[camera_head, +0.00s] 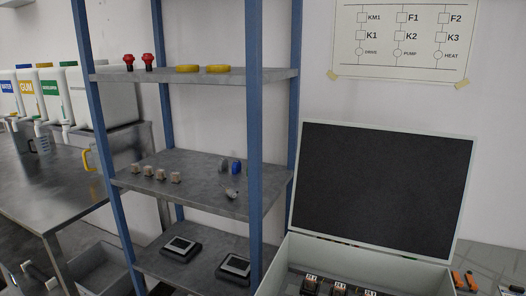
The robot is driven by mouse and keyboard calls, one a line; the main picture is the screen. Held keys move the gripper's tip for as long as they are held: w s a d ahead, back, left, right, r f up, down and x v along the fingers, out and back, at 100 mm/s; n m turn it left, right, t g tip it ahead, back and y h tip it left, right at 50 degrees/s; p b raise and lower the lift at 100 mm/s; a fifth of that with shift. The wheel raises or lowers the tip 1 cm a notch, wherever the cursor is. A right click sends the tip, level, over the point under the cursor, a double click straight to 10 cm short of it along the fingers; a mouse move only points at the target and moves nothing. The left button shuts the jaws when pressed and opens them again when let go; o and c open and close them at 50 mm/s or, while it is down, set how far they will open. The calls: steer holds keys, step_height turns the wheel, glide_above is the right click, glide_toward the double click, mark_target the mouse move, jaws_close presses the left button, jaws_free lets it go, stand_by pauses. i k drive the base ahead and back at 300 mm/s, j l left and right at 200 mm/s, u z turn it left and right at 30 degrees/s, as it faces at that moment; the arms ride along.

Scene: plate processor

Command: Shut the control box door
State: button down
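The control box (283,268) is at the bottom right, a pale grey box cut off by the lower edge of the picture. Its door (382,188) is open and stands up at the back, leaning slightly back towards the wall. The door is a dark panel with a pale frame, joined to the box along its lower edge. Several small dark parts with white labels (312,279) sit inside the box. The front of the box is hidden. My gripper is not in view.
A blue-framed shelf rack (195,74) with small parts stands just left of the box. A metal table (45,190) with labelled containers is at the far left. A wiring chart (402,40) hangs above the door. Orange-handled items (465,281) lie to the right.

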mark_target(399, 191)
steer(key=k, duration=0.15)
steer(key=k+z, duration=0.25)
steer(key=z, duration=1.45)
steer(key=i+j, duration=0.2)
steer(key=i, duration=0.25)
steer(key=i+j, duration=0.2)
steer(key=i, duration=0.25)
